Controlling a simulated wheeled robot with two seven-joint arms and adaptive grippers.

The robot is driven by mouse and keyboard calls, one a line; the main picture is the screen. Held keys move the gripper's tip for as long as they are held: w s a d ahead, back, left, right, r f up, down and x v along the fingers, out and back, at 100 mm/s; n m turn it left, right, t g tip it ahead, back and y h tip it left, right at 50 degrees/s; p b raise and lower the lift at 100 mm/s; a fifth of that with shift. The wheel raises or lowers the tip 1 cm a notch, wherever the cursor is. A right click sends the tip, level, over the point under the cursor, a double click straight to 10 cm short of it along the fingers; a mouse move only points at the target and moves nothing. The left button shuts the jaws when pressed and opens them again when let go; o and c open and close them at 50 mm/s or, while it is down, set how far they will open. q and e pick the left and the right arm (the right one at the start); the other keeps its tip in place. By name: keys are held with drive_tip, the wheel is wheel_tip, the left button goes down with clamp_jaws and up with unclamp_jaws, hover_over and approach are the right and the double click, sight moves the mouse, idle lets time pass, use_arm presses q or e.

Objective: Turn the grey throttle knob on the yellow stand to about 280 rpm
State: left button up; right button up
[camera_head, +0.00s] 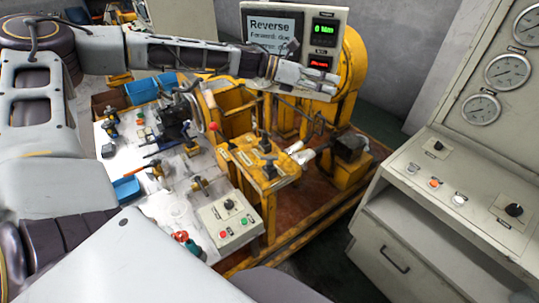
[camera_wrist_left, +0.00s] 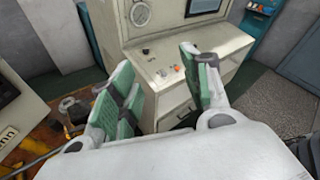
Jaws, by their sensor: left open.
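The yellow stand (camera_head: 350,85) carries a panel with a display (camera_head: 276,32) reading "Reverse" and a green readout (camera_head: 324,29) that appears to show 0 Nm. I cannot make out a grey throttle knob for certain; my left arm and gripper cover part of the stand. My left gripper (camera_head: 310,78) is in front of the stand, just below the panel, in the head view. In the left wrist view its green-padded fingers (camera_wrist_left: 160,65) are apart with nothing between them. My right gripper is not in view.
A grey control box (camera_head: 228,220) with a black knob and coloured buttons sits on the tool-covered bench. A grey console (camera_head: 440,190) with gauges stands at right and also shows in the left wrist view (camera_wrist_left: 165,60). Floor shows between stand and console.

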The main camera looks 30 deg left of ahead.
use_arm(q)
drive_tip(key=w+r+n+t+y, duration=0.1)
drive_tip(key=w+n+t+y, duration=0.15)
drive_tip(key=w+n, duration=0.25)
drive_tip(key=w+a+f+n+y, duration=0.4)
drive_tip(key=a+f+n+y, duration=0.25)
drive_tip(key=n, duration=0.75)
drive_tip(key=s+a+f+n+g+y, duration=0.2)
drive_tip(key=s+a+f+n+g, duration=0.1)
drive_tip(key=s, duration=0.5)
drive_tip(key=s+a+f+n+g+y, duration=0.2)
drive_tip(key=s+a+f+n+g, duration=0.1)
drive_tip(key=s+f+n+g, duration=0.2)
drive_tip(key=s+n+g, duration=0.2)
drive_tip(key=s, duration=0.2)
drive_tip(key=shift+a+f+n, duration=0.2)
drive_tip(key=shift+f+n, duration=0.1)
drive_tip(key=shift+f, duration=0.05)
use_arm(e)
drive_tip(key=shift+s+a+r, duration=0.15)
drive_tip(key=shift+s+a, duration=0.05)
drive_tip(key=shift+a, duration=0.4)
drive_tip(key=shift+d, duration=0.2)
use_arm(q)
drive_tip(key=shift+f, duration=0.15)
